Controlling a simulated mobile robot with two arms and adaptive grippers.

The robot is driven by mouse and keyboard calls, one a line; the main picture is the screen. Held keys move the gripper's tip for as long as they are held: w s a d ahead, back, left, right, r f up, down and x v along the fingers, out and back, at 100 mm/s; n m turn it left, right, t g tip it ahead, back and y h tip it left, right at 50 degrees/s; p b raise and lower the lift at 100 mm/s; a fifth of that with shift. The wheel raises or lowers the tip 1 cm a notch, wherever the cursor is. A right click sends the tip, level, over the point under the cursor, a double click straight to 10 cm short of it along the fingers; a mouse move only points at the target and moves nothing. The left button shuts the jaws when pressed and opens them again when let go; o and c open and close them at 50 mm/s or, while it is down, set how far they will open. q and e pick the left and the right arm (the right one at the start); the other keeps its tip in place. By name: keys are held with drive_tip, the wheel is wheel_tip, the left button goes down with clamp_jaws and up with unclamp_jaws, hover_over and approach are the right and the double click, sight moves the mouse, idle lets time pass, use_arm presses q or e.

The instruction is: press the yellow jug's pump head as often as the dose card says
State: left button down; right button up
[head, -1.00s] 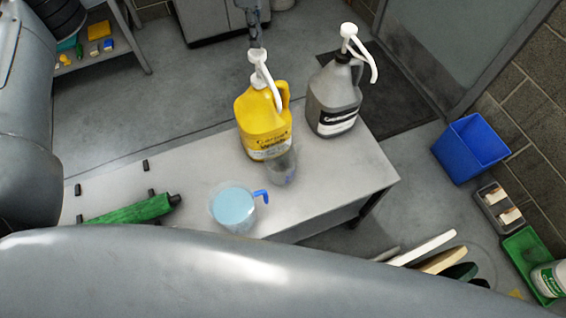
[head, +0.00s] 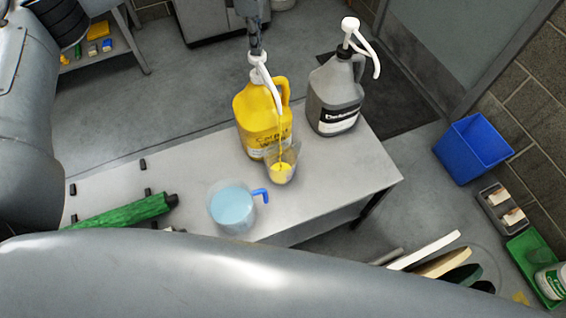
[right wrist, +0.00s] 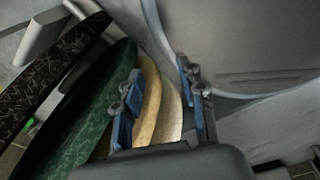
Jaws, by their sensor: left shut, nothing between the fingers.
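The yellow jug (head: 254,114) stands on the table beside a grey jug (head: 332,98). My left gripper (head: 256,46) is shut and touches the top of the yellow jug's white pump head (head: 258,68) from above. A yellow stream runs from its spout into a clear cup (head: 281,168) in front of the jug, with yellow liquid at the bottom. My right gripper (right wrist: 158,98) is open in the right wrist view, its blue-padded fingers apart near upright pads. I cannot make out a dose card.
A measuring jug of light blue liquid (head: 232,206) with a blue handle stands near the table's (head: 330,166) front. A green roll (head: 125,210) lies left of it. A blue bin (head: 473,149) and round pads (right wrist: 72,125) are off the table's right side.

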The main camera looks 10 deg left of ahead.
use_arm(q)
drive_tip(key=shift+s+f, duration=0.1)
drive_tip(key=shift+f, duration=0.6)
drive_tip(key=shift+r, duration=0.1)
drive_tip(key=shift+r+p, duration=1.25)
drive_tip(key=shift+r, duration=1.15)
